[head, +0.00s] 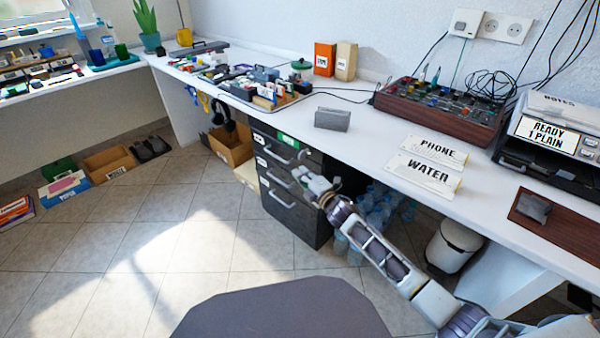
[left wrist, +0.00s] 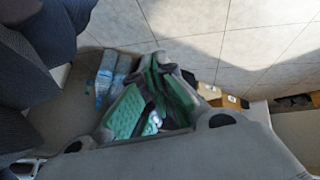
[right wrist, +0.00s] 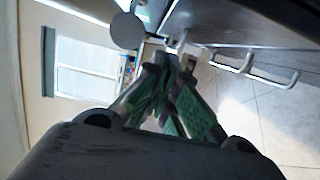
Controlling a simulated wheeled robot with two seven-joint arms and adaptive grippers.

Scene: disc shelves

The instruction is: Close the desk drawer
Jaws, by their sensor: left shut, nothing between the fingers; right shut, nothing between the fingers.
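The dark drawer cabinet (head: 300,215) stands under the white desk, with several grey handles on its front. Its top drawer (head: 273,148) carries a white label; I cannot tell how far it stands out. My right gripper (head: 303,174) is shut and empty, in front of the upper drawers, and hides part of them. In the right wrist view its green-padded fingers (right wrist: 178,62) are together close to the dark drawer front (right wrist: 235,22), and handles (right wrist: 268,75) show at the right. I cannot tell whether they touch. My left gripper (left wrist: 155,85) is shut and empty, away from the cabinet.
A cardboard box (head: 231,147) stands left of the cabinet and water bottles (head: 378,208) to its right. A white bin (head: 453,245) stands further right. A dark chair seat (head: 283,312) is in the foreground.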

